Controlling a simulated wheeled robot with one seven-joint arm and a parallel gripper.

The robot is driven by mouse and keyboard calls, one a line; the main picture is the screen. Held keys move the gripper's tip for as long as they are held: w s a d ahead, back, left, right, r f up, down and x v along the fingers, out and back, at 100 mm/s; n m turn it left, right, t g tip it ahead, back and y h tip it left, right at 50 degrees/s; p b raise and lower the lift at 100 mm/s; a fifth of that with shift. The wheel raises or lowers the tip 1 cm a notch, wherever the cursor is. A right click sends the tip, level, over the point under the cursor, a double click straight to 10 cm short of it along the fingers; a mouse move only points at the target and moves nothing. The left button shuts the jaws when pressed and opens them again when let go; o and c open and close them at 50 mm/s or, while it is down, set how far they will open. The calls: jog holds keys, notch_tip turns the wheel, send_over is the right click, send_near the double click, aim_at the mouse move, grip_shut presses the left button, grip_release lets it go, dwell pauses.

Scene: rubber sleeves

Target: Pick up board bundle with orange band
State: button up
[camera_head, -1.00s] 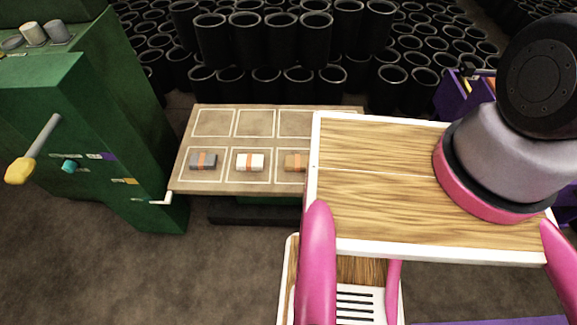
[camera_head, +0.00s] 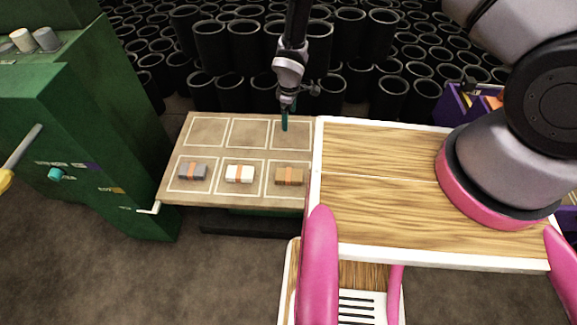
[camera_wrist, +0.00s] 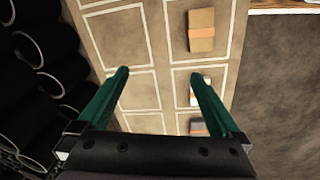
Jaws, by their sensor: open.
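Three small bundles, each with an orange band, sit in the near row of outlined cells on a tan table (camera_head: 180,196). A grey bundle (camera_head: 193,172) is at left, a white one (camera_head: 239,174) in the middle and a brown, board-like one (camera_head: 289,176) at right. In the wrist view the brown bundle (camera_wrist: 201,42) is at top, with the white (camera_wrist: 200,84) and grey (camera_wrist: 198,125) ones below, partly hidden by a finger. My gripper (camera_head: 285,122) is over the far right cell, behind the brown bundle; its green fingers (camera_wrist: 160,76) are open and empty.
My wood-topped deck (camera_head: 360,150) borders the table's right side. A green cabinet (camera_head: 110,130) with a white handle (camera_head: 149,209) stands at left. Black cylinders (camera_head: 245,45) are stacked behind the table. The far row of cells looks empty.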

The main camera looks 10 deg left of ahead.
jog(key=s+f+n+g, duration=0.1)
jog(key=s+f+n, duration=0.2)
jog(key=s+f, duration=0.75)
send_over(288, 174)
jog(key=f, duration=0.7)
jog(key=shift+s+a, duration=0.1)
jog(key=shift+s, duration=0.15)
jog(key=shift+w+f, duration=0.15)
jog(key=shift+f, duration=1.35)
jog(key=shift+w+f, duration=0.1)
jog(key=shift+f, duration=1.35)
jog(key=c, duration=1.3)
